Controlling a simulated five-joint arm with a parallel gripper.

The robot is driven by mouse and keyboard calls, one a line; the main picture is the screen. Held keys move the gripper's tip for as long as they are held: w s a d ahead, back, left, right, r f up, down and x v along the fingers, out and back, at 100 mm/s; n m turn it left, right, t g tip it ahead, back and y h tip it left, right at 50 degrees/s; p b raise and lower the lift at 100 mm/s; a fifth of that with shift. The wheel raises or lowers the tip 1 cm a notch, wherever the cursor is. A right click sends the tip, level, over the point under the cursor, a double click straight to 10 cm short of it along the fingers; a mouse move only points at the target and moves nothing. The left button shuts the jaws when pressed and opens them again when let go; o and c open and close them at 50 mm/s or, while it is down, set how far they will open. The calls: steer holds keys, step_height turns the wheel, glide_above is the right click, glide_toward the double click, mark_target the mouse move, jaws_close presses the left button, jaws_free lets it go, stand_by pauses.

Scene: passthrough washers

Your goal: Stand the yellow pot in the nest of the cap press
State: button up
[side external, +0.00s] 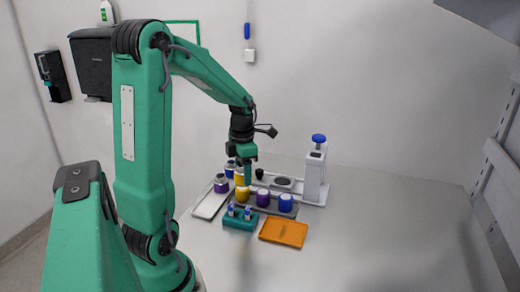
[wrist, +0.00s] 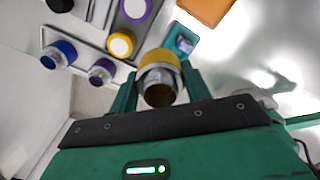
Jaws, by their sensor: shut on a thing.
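The yellow pot (wrist: 163,58) is between the fingers of my gripper (wrist: 160,86) in the wrist view, with its metallic neck and dark open mouth facing the camera. In the side view my gripper (side external: 246,166) is shut on the yellow pot (side external: 240,179), above the left end of the grey cap tray; the fingers partly hide it. The cap press (side external: 313,180) is white with a blue knob and stands to the right and behind. Its nest looks like the dark round spot (side external: 283,181) on the base, and nothing shows standing on it.
A grey tray (side external: 272,213) holds yellow, purple and blue caps (side external: 285,202). A white tray (side external: 207,208) at left holds a purple pot (side external: 221,184) and a blue pot (wrist: 59,53). A teal rack (side external: 240,223) and an orange tray (side external: 284,232) lie in front. The right tabletop is clear.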

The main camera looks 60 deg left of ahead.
steer(key=w+a, duration=0.3)
steer(key=w, duration=0.6)
steer(key=w+a, duration=0.4)
steer(key=w, duration=0.5)
steer(key=shift+a+f, duration=0.25)
steer(key=shift+f, duration=0.2)
steer(key=shift+f, duration=2.3)
steer(key=shift+f, duration=1.95)
steer(key=shift+f, duration=0.15)
